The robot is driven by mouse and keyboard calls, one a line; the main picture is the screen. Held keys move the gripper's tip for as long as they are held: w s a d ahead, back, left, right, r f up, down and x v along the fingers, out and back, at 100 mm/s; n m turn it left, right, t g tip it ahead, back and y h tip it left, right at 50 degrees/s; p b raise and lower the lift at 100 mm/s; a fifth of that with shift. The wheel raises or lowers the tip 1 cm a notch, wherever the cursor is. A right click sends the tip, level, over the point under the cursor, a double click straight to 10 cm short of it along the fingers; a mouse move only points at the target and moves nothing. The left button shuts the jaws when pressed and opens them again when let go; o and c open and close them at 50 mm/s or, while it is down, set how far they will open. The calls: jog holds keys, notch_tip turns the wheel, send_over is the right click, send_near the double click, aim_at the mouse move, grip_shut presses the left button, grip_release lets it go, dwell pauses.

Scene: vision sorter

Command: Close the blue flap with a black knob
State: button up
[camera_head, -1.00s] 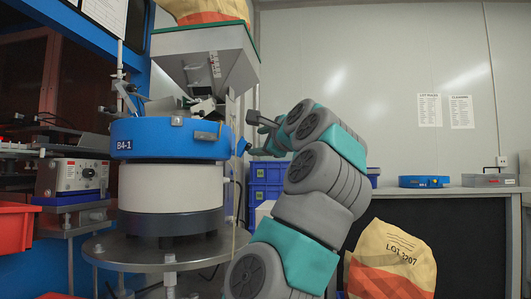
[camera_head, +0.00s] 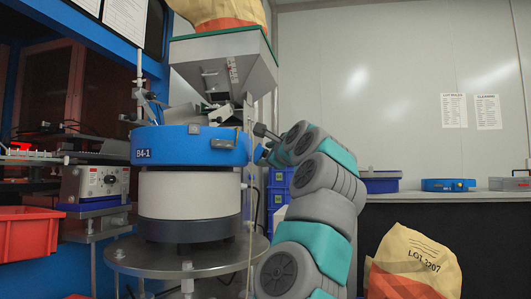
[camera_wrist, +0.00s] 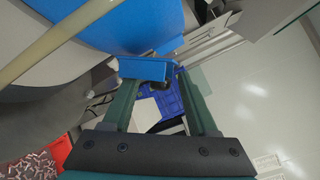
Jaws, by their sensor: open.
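The blue flap (camera_wrist: 143,69) juts out beside the blue bowl (camera_wrist: 135,22) in the wrist view. A small dark knob (camera_wrist: 161,85) shows at its lower edge. In the head view the flap (camera_head: 258,153) is a small blue piece at the right side of the bowl (camera_head: 190,146), which is marked B4-1. It stands out from the bowl wall. My gripper (camera_wrist: 160,82) is open, its two fingers reaching toward the flap, with the knob appearing between their tips. I cannot tell whether they touch it. In the head view my wrist partly hides the fingers.
A grey hopper (camera_head: 225,65) hangs above the bowl, and a round metal table (camera_head: 190,258) stands below it. A red bin (camera_head: 27,235) is at left. Blue crates (camera_head: 280,190) stand behind my arm. A paper sack (camera_head: 415,262) is at lower right.

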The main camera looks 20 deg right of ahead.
jog(key=shift+w, duration=0.25)
grip_shut()
dwell(0.4)
